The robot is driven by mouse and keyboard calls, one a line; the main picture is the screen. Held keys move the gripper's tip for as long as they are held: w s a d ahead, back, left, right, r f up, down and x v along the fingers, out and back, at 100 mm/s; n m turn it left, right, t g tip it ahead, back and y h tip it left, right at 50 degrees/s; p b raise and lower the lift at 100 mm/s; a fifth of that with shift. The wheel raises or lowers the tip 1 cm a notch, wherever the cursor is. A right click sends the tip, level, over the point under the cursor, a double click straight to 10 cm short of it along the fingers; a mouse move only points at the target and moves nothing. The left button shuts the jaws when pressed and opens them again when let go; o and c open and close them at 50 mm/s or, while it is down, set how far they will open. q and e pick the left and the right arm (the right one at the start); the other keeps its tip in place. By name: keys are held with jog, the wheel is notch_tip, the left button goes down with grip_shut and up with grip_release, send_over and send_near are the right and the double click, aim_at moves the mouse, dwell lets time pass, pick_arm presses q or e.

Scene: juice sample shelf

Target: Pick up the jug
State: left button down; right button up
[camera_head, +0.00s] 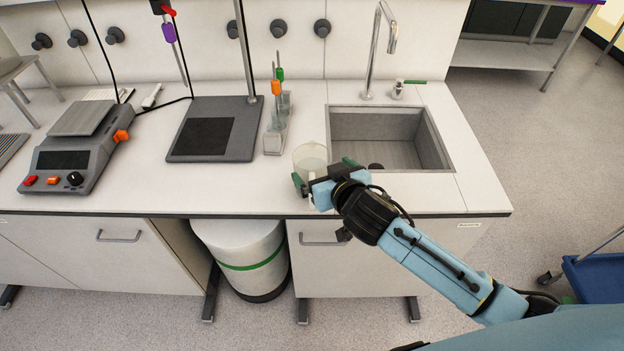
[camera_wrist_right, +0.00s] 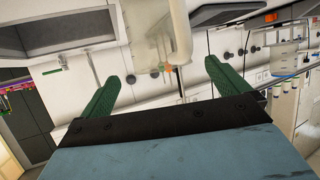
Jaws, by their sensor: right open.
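The jug (camera_head: 309,154) is a clear, pale, round vessel standing on the white counter, just left of the sink. My right gripper (camera_head: 323,172) is at its near right side, with one green finger on either side of its lower part and hiding some of it. In the right wrist view, the jug (camera_wrist_right: 168,35) shows as a translucent shape ahead of and between the two green fingers of the right gripper (camera_wrist_right: 161,78). The fingers are wide apart, with visible gaps to the jug. My left gripper is not in view.
The sink (camera_head: 385,150) with its tap is right of the jug. A rack of small vessels (camera_head: 275,135) stands behind left. A dark stand base (camera_head: 213,130) and a hotplate scale (camera_head: 75,150) are farther left. The counter's front edge runs close below my gripper.

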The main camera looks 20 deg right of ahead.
aim_at(315, 161)
jog(key=x, duration=0.4)
jog(key=shift+w+a+r, duration=0.1)
jog(key=shift+w+a, duration=0.05)
jog(key=shift+w, duration=0.3)
jog(key=shift+r, duration=0.1)
jog(key=c, duration=1.9)
jog(key=shift+r, duration=0.15)
